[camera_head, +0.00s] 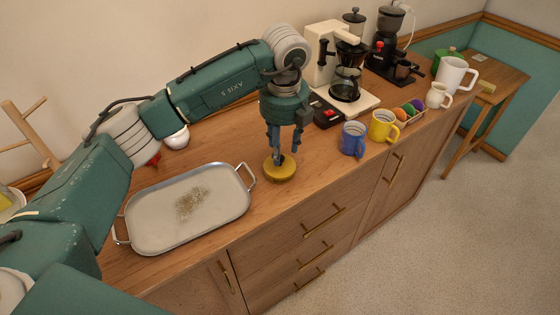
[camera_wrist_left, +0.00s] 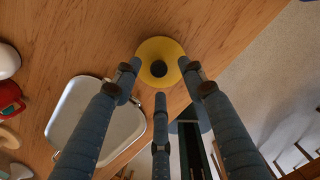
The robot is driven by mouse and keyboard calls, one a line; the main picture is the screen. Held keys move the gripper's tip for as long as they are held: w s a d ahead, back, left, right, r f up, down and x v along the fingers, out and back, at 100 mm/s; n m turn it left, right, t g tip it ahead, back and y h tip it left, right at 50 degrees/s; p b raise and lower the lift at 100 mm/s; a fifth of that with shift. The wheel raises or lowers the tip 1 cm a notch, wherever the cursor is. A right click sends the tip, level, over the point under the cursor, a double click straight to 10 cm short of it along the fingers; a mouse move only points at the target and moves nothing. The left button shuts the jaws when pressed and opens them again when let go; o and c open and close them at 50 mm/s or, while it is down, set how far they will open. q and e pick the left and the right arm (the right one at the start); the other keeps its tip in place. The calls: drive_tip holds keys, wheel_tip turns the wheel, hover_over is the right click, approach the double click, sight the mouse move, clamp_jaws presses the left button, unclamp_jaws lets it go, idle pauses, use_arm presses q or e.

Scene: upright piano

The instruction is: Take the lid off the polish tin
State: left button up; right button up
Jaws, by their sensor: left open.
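The polish tin (camera_head: 280,172) is a low, round yellow tin on the wooden sideboard, just right of the metal tray. In the left wrist view its yellow top (camera_wrist_left: 171,51) shows with a dark knob (camera_wrist_left: 159,68) in the middle. I cannot tell the lid's seam from the tin. My left gripper (camera_head: 284,153) points down right over the tin. In the left wrist view its fingers (camera_wrist_left: 160,78) are spread around the knob, and nothing is held. I cannot tell whether a fingertip touches the lid. My right gripper is not in view.
The metal tray (camera_head: 150,215) with a brownish patch lies left of the tin. A blue mug (camera_head: 353,140), a yellow mug (camera_head: 383,126) and a coffee maker (camera_head: 325,55) stand to the right. The sideboard's front edge runs close to the tin.

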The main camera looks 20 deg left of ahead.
use_arm(q)
drive_tip(key=shift+w+a+f, duration=0.1)
drive_tip(key=shift+a+f, duration=0.05)
drive_tip(key=shift+f, duration=0.6)
drive_tip(key=shift+a+f, duration=0.1)
drive_tip(key=shift+f, duration=0.65)
clamp_jaws()
drive_tip(key=shift+r, duration=0.1)
